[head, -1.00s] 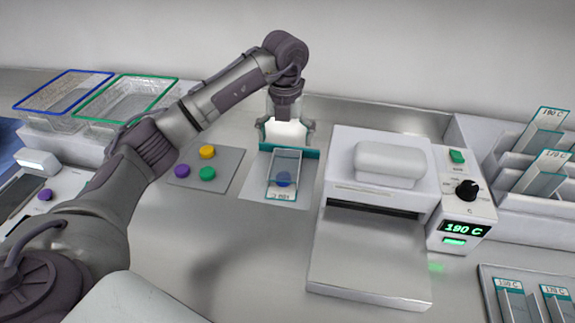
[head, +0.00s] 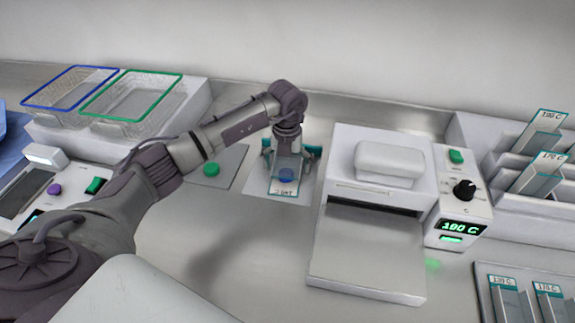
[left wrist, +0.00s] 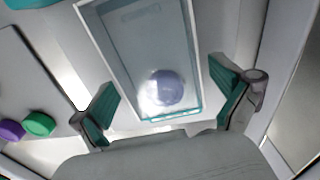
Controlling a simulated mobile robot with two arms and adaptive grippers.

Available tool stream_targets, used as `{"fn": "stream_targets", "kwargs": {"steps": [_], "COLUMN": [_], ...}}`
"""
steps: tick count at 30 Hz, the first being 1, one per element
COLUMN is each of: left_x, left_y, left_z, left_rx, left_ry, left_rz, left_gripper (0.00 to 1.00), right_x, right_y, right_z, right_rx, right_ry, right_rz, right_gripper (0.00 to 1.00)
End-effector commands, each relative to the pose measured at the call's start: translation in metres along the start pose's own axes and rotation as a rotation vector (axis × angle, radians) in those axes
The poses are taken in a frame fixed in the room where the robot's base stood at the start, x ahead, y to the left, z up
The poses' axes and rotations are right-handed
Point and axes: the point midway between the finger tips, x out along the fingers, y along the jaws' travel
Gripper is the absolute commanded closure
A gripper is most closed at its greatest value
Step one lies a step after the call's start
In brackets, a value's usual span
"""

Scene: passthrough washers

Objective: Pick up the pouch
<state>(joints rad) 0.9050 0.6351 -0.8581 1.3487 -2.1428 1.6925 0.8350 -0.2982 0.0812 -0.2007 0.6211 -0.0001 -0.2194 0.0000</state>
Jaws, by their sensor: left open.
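The pouch (head: 286,173) is clear with a teal edge and holds a blue-purple disc. It lies on a pale mat (head: 296,193) left of the sealer-like machine. My left gripper (head: 290,153) is open at the pouch's far end, low over it. In the left wrist view the pouch (left wrist: 140,50) runs between the open fingers of the gripper (left wrist: 165,105), one finger to each side, with a gap to both. Whether the fingers are level with the pouch is hard to tell. My right gripper is not seen.
The white machine (head: 365,245) with a dial and a "180 C" display stands close on the right. A grey mat with a green disc (head: 211,169) is on the left, partly behind my arm. Blue-rimmed (head: 65,90) and green-rimmed (head: 130,100) baskets stand at the back left.

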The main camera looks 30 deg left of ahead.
Motion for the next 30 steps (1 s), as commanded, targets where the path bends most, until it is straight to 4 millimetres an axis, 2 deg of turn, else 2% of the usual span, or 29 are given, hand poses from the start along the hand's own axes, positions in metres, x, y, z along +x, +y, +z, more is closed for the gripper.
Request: {"fn": "stream_targets", "kwargs": {"steps": [2, 9, 11, 20, 23, 30], "left_x": [0.000, -0.001, -0.001, -0.007, -0.021, -0.069], "left_y": [0.000, 0.000, 0.000, 0.000, -0.001, 0.000], "left_z": [0.000, 0.000, 0.000, 0.001, 0.001, 0.001], "left_rx": [0.000, 0.000, 0.000, 0.000, 0.001, -0.001], "left_ry": [0.000, 0.000, 0.000, -0.002, -0.004, -0.004], "left_rz": [0.000, 0.000, 0.000, 0.000, -0.002, -0.001], "left_gripper": [0.03, 0.43, 0.52, 0.52, 0.52, 0.52], "right_x": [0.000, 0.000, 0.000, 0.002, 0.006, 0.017], "right_y": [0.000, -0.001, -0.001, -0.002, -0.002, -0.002], "right_z": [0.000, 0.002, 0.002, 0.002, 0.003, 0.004], "right_rx": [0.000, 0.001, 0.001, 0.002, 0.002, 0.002], "right_ry": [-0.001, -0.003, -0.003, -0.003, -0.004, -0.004], "right_rz": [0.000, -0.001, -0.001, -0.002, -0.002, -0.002], "right_gripper": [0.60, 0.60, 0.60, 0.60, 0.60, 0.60]}}
